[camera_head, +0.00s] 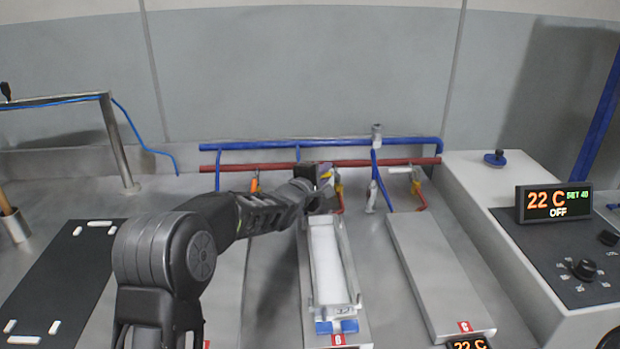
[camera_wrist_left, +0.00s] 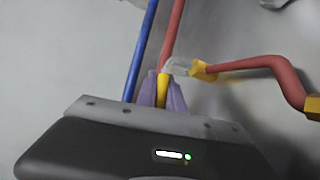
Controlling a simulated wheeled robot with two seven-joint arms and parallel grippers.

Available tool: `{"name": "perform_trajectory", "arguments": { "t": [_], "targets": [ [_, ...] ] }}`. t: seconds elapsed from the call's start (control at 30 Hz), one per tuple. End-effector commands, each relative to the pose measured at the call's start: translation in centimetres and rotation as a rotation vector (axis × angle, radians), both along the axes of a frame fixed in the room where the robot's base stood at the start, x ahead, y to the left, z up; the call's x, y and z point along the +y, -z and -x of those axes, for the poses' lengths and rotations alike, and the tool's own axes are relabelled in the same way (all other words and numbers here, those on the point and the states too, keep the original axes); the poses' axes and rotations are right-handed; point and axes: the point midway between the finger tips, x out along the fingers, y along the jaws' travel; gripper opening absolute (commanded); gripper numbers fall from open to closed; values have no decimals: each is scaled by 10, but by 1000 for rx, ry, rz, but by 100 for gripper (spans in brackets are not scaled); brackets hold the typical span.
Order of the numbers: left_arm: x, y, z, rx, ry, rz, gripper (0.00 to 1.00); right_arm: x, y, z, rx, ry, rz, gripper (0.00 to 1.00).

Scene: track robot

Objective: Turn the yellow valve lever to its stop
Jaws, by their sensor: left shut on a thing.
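The yellow valve lever (camera_wrist_left: 162,87) stands between the two purple fingertips of my left gripper (camera_wrist_left: 161,93) in the left wrist view. The gripper is shut on it. The lever's far end lies at a silvery valve body (camera_wrist_left: 179,67), and its near part is hidden by the gripper. In the head view my left gripper (camera_head: 324,180) is at the back end of the middle metal plate, by the red and blue pipes. The lever is mostly hidden there by the gripper. My right gripper is in neither view.
A red hose (camera_wrist_left: 260,62) with yellow collars runs beside the valve. The blue pipe (camera_head: 300,145) and red pipe (camera_head: 385,162) cross the back. A narrow tray (camera_head: 314,270) lies on the middle plate. A control box (camera_head: 480,205) stands at the right.

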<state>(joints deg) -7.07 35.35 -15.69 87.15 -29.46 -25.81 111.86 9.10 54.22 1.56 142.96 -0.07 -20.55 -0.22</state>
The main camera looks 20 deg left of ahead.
Motion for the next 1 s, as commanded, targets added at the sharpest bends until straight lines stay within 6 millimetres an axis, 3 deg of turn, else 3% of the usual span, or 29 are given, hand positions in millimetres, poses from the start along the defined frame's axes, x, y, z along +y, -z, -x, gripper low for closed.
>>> {"name": "perform_trajectory", "arguments": {
  "t": [0.17,0.2,0.47,0.77,1.0],
  "targets": [
    [-1,0,0,0,2,1,0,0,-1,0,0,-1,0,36],
    [-1,0,1,0,2,1,13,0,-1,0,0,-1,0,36],
    [0,0,1,1,1,1,34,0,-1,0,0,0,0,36],
    [0,-2,1,0,1,0,34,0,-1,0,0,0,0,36],
    [1,-30,1,-4,0,1,34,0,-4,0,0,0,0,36]
  ]
}}
